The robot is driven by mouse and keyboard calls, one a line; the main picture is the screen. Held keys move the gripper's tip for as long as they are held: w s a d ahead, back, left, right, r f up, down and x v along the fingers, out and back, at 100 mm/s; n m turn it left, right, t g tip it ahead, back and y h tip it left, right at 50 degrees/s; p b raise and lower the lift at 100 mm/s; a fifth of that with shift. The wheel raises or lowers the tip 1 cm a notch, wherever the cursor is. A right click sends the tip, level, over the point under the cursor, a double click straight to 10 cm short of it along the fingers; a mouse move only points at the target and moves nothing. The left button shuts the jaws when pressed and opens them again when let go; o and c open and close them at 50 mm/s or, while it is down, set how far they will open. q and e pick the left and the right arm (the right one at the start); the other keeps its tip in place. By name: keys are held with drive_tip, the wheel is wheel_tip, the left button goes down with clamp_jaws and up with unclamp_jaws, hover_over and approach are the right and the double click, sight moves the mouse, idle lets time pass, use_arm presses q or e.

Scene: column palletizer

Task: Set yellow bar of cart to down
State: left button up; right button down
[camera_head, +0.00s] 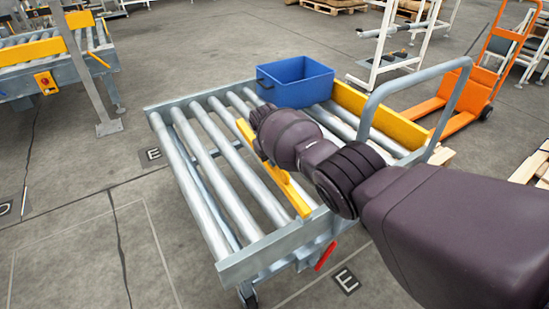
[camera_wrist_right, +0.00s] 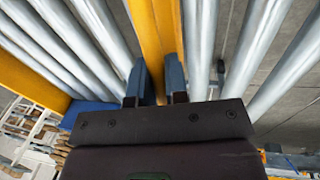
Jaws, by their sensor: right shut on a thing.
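The cart (camera_head: 262,252) has grey rollers and stands in the middle of the head view. Its yellow bar (camera_head: 292,197) runs across the top of the rollers. In the wrist view the yellow bar (camera_wrist_right: 153,28) passes between the two fingers of my right gripper (camera_wrist_right: 155,84). The gripper is shut on it. In the head view my right arm reaches in from the right, and its wrist covers the bar's middle and hides the fingertips. My left gripper is not in view.
A blue bin (camera_head: 295,82) sits at the cart's far end, beside a wider yellow board (camera_head: 378,114). A grey tube handle (camera_head: 455,98) rises at the cart's right. An orange pallet truck (camera_head: 470,88) stands behind. Another roller conveyor (camera_head: 30,78) is at far left. Floor left of the cart is clear.

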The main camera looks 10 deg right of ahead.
wheel_tip(320, 180, down, 3)
drive_tip(key=shift+a+r+g+b, duration=0.1)
drive_tip(key=shift+g+b, duration=0.3)
drive_tip(key=shift+b, duration=0.05)
drive_tip(key=shift+w+f+b, duration=0.15)
drive_tip(key=shift+f+b, duration=0.1)
drive_tip(key=shift+b, duration=0.1)
drive_tip(key=shift+w+a+f+g+h+b, duration=0.1)
drive_tip(key=shift+w+f+g+h+b, duration=0.25)
drive_tip(key=shift+g+b, duration=0.4)
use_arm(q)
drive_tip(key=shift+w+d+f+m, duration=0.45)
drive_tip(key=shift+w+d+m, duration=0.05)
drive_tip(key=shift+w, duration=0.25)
use_arm(e)
drive_tip(key=shift+r, duration=0.1)
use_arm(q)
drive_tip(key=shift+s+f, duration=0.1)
use_arm(e)
drive_tip(key=c, duration=1.1)
unclamp_jaws()
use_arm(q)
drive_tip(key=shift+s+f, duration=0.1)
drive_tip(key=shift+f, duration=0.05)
use_arm(e)
drive_tip(key=shift+r, duration=0.1)
